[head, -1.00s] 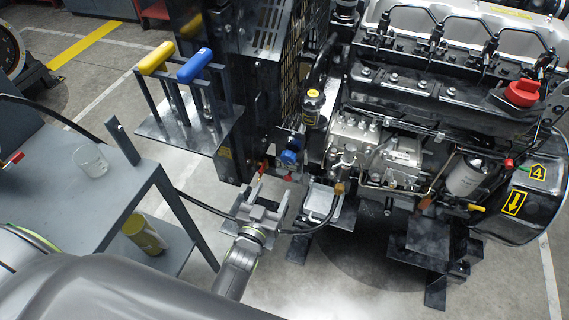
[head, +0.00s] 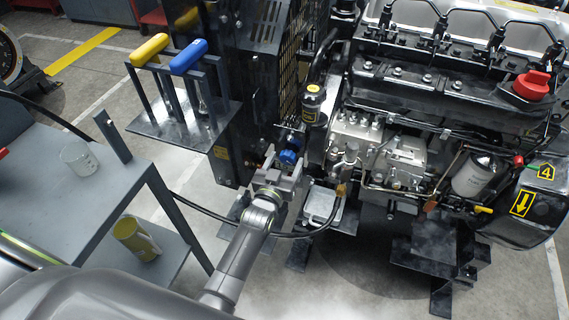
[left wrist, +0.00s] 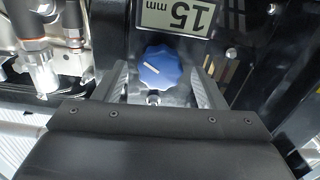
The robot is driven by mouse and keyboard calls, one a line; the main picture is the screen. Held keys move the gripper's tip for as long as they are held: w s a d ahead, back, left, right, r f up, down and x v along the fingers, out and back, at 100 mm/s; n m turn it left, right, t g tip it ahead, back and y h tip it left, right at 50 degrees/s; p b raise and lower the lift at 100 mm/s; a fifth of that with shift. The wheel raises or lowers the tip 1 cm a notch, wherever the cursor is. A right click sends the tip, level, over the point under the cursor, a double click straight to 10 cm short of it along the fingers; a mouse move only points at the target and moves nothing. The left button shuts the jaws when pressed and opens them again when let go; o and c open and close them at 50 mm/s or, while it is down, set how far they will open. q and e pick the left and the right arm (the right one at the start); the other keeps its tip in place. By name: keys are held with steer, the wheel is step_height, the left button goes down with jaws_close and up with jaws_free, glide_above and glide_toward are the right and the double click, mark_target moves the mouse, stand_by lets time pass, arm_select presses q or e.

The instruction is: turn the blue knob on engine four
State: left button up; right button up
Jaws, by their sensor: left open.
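In the left wrist view the left gripper's fingers (left wrist: 160,85) stand on either side of the knob's lower part. I cannot tell whether they touch it. My right gripper is not in view.
A "15 mm" plate (left wrist: 182,14) is just above the knob in the wrist view. A black hose (head: 300,234) runs below my left gripper. A grey cart (head: 90,200) stands left. Yellow and blue handles (head: 188,57) rise on a rack behind.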

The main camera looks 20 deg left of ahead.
arm_select(q)
steer(key=c, duration=1)
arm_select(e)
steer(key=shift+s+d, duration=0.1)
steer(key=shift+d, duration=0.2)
